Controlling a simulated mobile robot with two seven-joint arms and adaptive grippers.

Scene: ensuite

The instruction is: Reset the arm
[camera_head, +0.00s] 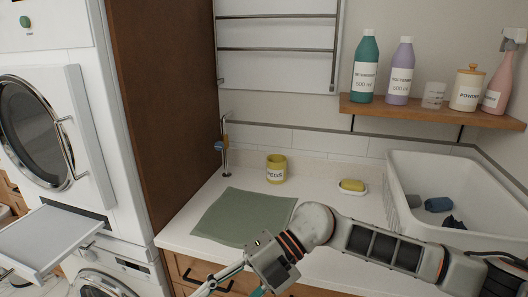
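My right arm comes in from the right, low over the front of the white counter (345,208). Its gripper (236,284) points down and left at the counter's front edge, in front of the wooden drawers. The fingers are small and partly cut off by the bottom of the picture, so I cannot tell whether they are open or shut. A small teal patch shows beside the gripper at the bottom edge; I cannot tell what it is. My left gripper is not in view.
A green mat (240,215), a yellow pegs pot (276,168) and a soap dish (352,187) are on the counter. A white basin (420,165) holds dark cloths. Bottles stand on a wooden shelf (425,110). A pull-out shelf (45,238) juts from the stacked machines.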

